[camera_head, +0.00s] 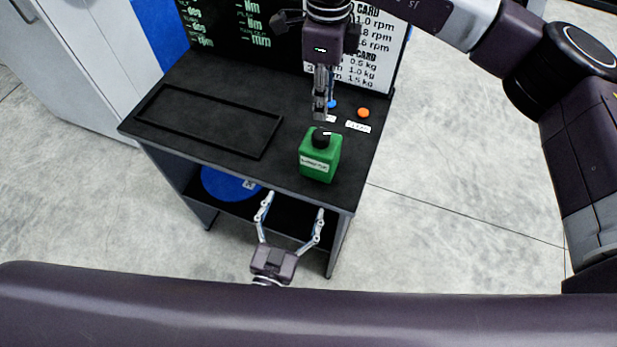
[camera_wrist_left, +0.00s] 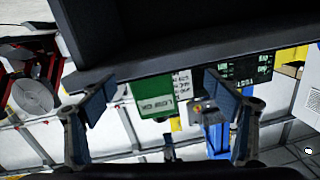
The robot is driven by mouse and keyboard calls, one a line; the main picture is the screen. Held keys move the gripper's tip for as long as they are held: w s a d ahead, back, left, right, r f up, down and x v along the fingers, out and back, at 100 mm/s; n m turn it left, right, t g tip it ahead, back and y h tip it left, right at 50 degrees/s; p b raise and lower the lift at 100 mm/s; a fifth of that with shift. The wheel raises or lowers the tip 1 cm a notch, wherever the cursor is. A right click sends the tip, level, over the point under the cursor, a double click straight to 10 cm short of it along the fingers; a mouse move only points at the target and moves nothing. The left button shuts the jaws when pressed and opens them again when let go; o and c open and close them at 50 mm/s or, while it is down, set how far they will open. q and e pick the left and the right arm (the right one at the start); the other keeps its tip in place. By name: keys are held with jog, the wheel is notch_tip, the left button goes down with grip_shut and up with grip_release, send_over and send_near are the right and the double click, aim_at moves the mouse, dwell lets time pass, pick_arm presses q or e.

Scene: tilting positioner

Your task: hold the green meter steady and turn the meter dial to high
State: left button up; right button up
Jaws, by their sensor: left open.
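The green meter (camera_head: 318,165) stands upright near the front right of the black table in the head view, with a white label on its front. Its black dial (camera_head: 321,141) is on top, with a small white mark. My left gripper (camera_head: 296,205) is open and empty at the table's front edge, in front of the meter and apart from it. The meter (camera_wrist_left: 150,108) also shows, inverted, between the open fingers in the left wrist view. My right gripper (camera_head: 320,116) points down just above the dial. Its fingers look close together, but contact and opening are unclear.
The black table (camera_head: 190,85) has a raised rectangular frame (camera_head: 262,152) at left. A blue button (camera_head: 332,103) and an orange button (camera_head: 363,112) lie behind the meter near labels. A text board (camera_head: 378,55) stands at the back. A blue disc (camera_head: 222,187) is on the lower shelf.

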aim_at(314, 167)
pick_arm(q)
jog(key=shift+n+h, duration=0.4)
jog(key=shift+h, duration=0.3)
jog(key=w+d+r, duration=0.1)
jog(key=r, duration=0.1)
jog(key=w+d+r, duration=0.1)
jog(key=r, duration=0.1)
jog(key=w+r, duration=0.2)
jog(key=shift+d+r, duration=0.3)
jog(key=shift+d, duration=0.1)
jog(key=shift+w+d, duration=0.2)
jog(key=shift+w, duration=0.15)
jog(key=x, duration=0.7)
jog(key=shift+w+d, duration=0.15)
jog(key=shift+w, duration=0.05)
